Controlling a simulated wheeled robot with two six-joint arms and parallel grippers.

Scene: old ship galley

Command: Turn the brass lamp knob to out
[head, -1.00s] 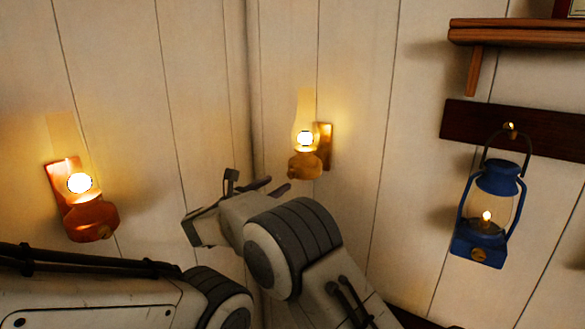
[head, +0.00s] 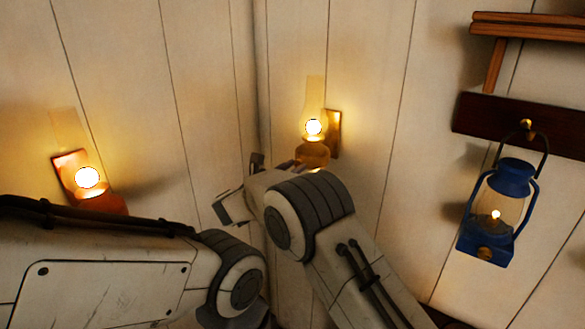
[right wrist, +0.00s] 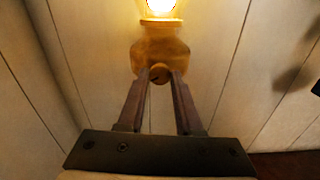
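The brass lamp (head: 313,155) hangs on the wall near the corner, and its flame glows. In the right wrist view, the round brass body (right wrist: 160,52) fills the top middle. Its knob (right wrist: 160,73) faces me, with a dark notch on its face. My right gripper (right wrist: 160,77) has one fingertip on each side of the knob, with little room between; I cannot tell whether they touch it. In the head view the right gripper (head: 288,164) is just below the lamp, partly hidden behind my wrist. My left gripper is not in view.
A lit copper lamp (head: 97,201) is on the left wall, partly hidden by my arm. A lit blue lantern (head: 510,215) hangs from a dark board (head: 555,128) on the right, under a wooden shelf (head: 540,27). Bare plank wall lies between the lamps.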

